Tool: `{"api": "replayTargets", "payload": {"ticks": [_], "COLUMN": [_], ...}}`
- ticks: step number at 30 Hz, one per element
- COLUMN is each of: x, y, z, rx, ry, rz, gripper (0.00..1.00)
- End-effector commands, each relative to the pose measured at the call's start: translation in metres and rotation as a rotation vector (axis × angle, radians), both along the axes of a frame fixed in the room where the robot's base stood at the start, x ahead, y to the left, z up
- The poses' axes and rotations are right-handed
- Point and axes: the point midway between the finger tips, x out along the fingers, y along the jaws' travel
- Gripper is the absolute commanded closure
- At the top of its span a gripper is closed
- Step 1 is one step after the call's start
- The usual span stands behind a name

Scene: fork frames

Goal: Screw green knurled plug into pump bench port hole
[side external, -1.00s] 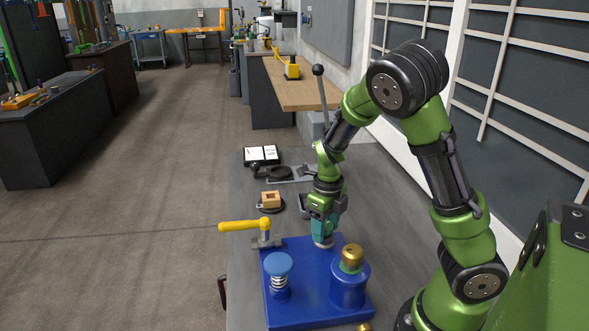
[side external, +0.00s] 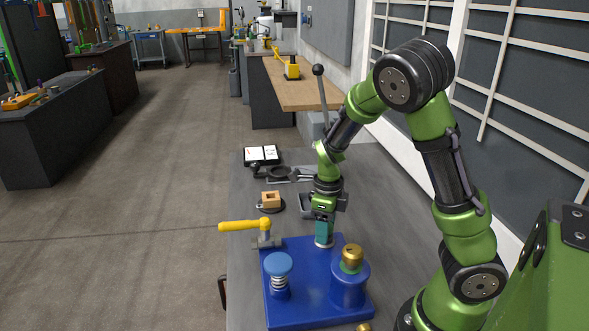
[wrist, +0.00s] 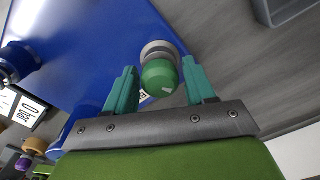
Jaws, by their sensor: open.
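The green knurled plug (wrist: 160,78) stands on a grey ring-shaped port (wrist: 160,50) at the corner of the blue pump bench (wrist: 90,40). My gripper (wrist: 161,68) is open, with its teal fingers on either side of the plug. Gaps show between the plug and both fingers in the wrist view. In the side view my gripper (side external: 324,233) points down over the port at the back edge of the blue bench (side external: 312,262). The plug is hidden behind the fingers there. How deep it sits in the port cannot be told.
A blue spring-loaded knob (side external: 278,265) and a blue post with a brass cap (side external: 352,256) stand on the bench in front of my gripper. A yellow-handled valve (side external: 245,226) is at its left.

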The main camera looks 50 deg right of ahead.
Motion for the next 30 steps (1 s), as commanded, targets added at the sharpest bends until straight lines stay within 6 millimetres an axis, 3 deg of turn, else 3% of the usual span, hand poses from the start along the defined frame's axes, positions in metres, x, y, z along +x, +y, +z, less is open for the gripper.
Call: {"api": "replayTargets", "payload": {"ticks": [1, 6, 7, 30], "x": [0.0000, 0.0000, 0.0000, 0.0001], "y": [0.0000, 0.0001, 0.0001, 0.0001], "z": [0.0000, 0.0000, 0.0000, -0.0003], "rx": [0.000, 0.000, 0.000, 0.001], "ry": [0.000, 0.000, 0.000, 0.000], "rz": [-0.001, -0.002, -0.002, -0.309], "gripper": [0.45, 0.72, 0.73, 0.72]}}
